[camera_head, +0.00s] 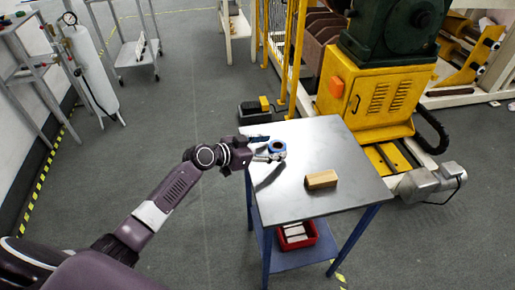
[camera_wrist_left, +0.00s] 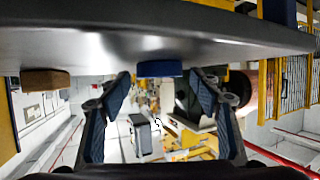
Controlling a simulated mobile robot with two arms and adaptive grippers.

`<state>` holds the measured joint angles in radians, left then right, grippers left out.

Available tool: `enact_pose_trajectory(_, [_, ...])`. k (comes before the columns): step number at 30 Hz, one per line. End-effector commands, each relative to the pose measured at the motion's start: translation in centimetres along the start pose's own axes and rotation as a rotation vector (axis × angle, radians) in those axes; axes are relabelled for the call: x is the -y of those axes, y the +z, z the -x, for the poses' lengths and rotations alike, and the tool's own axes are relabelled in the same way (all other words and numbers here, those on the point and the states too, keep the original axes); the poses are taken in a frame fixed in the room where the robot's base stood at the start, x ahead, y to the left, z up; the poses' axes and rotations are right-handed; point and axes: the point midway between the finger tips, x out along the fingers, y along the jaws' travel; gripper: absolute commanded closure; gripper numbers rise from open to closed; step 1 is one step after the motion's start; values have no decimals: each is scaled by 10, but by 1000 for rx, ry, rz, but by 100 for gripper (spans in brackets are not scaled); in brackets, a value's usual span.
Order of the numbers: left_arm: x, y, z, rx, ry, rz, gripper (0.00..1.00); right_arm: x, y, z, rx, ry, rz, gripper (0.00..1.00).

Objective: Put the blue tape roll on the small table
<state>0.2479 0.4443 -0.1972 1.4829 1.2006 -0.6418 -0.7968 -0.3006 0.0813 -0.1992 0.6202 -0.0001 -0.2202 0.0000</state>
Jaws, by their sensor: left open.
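The blue tape roll (camera_head: 277,146) is on the grey metal top of the small table (camera_head: 335,150), near its left edge. My left gripper (camera_head: 264,148) is at that left edge, its open fingers pointing right toward the roll. The left wrist view looks upside down, with the tabletop (camera_wrist_left: 100,40) across the top. There the blue roll (camera_wrist_left: 160,69) touches the tabletop and appears in the gap between the two fingers of my left gripper (camera_wrist_left: 160,92), just beyond their tips. It is not gripped. My right gripper is not in view.
A wooden block (camera_head: 321,179) lies on the tabletop to the right, also seen in the wrist view (camera_wrist_left: 45,80). A red bin (camera_head: 297,236) stands on the lower shelf. A yellow and green machine (camera_head: 372,95) is close behind the table. The floor to the left is open.

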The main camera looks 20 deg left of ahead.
Motion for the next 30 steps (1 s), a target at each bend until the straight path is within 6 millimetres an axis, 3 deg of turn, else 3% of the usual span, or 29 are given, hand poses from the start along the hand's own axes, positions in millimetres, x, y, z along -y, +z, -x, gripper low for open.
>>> enact_pose_trajectory(15, [0, 3, 97, 4, 0, -1, 42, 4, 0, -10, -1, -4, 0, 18])
enact_pose_trajectory(21, [0, 2, 112, 2, 1, 0, 42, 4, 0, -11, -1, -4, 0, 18])
enact_pose_trajectory(30, [0, 1, 113, 1, 1, 0, 42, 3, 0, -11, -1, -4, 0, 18])
